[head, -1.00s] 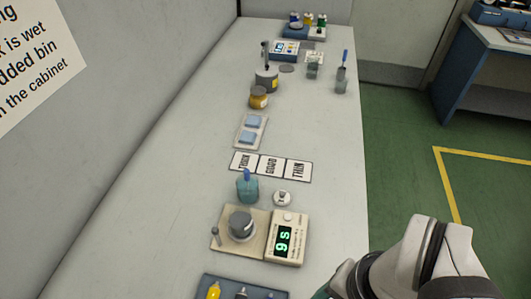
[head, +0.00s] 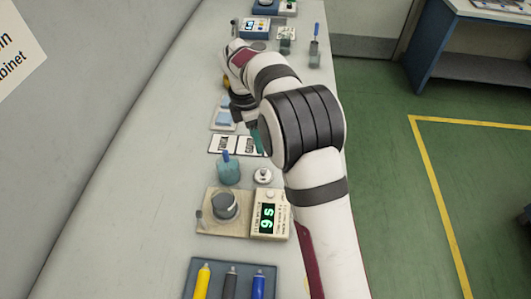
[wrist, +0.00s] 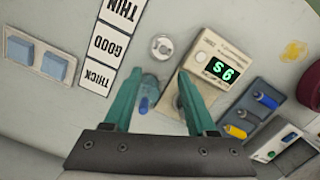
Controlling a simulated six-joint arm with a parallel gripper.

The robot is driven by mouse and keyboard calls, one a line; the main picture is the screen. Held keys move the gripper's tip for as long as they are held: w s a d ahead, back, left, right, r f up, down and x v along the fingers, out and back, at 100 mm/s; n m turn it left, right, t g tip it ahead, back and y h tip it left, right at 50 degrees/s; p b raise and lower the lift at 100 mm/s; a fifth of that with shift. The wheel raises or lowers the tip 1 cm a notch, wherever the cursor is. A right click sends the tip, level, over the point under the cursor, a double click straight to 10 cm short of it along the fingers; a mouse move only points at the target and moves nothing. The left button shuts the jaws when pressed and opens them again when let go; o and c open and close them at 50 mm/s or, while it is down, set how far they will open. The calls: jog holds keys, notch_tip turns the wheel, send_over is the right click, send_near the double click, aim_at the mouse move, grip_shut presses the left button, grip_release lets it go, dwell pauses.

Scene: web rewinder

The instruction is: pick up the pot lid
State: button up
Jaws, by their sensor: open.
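I cannot tell for sure which piece is the pot lid. A flat grey disc (head: 258,46) lies by the display box at the far end, partly behind my arm, and looks like a lid. A small pale round piece with a knob (head: 263,176) lies above the timer; it also shows in the wrist view (wrist: 162,46). The grey pot seen earlier near the flat disc is hidden by my arm. My gripper (wrist: 155,80) is open and empty, fingers pointing down over the bench; its teal fingers show in the head view (head: 257,139).
A teal cup with a blue stick (head: 229,172) stands near the pale piece. The timer (head: 268,214), plate with a grey cylinder (head: 224,206), word cards (head: 223,144) and blue tube tray (head: 190,280) are around. The left bench strip is clear.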

aim_at(263, 171)
jog(key=f, duration=0.4)
jog(key=d+f, duration=0.1)
jog(key=f, duration=0.8)
jog(key=shift+d+f, duration=0.2)
jog(key=shift+d, duration=0.15)
grip_shut()
